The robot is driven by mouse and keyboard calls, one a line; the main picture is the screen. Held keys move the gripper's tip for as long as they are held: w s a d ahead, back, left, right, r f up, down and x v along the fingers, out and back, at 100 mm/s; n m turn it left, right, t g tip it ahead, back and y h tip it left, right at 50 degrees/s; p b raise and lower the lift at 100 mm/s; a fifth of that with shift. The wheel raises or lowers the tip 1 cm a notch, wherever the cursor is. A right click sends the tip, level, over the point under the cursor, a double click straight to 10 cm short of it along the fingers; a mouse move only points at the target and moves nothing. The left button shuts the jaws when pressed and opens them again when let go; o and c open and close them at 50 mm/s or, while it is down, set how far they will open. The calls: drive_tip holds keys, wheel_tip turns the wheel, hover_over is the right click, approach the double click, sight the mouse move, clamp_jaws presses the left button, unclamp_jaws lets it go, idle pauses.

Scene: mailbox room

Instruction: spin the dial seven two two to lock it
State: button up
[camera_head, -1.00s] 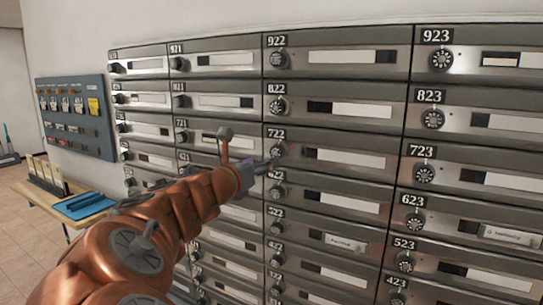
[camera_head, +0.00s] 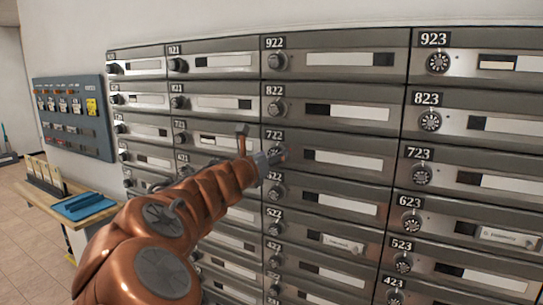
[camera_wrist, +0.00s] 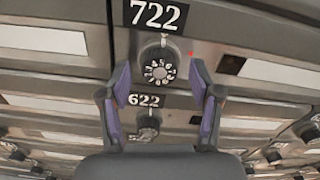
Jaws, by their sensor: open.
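The dial of box 722 (camera_wrist: 159,71) is a round black knob with white digits, below the 722 label (camera_wrist: 158,15) in the wrist view. My gripper (camera_wrist: 160,83) is open, with one purple-padded finger on each side of the dial as seen there. I cannot tell whether the fingers reach the dial's depth; no contact shows. In the head view my gripper (camera_head: 274,158) is in front of box 722, just under its label (camera_head: 275,136), and hides most of that dial.
The 622 dial (camera_wrist: 147,125) lies just below in the wrist view. The 822 dial (camera_head: 277,108) is above and the 723 dial (camera_head: 421,174) to the right. A wooden table (camera_head: 92,215) with a blue tray (camera_head: 84,206) stands at the left.

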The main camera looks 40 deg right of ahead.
drive_tip(key=shift+d, duration=0.15)
drive_tip(key=c, duration=1.1)
drive_tip(key=shift+c, duration=0.2)
drive_tip(key=m+b, duration=3)
drive_tip(key=m, duration=0.4)
drive_tip(key=shift+f+m, duration=0.15)
drive_tip(key=shift+m, duration=0.15)
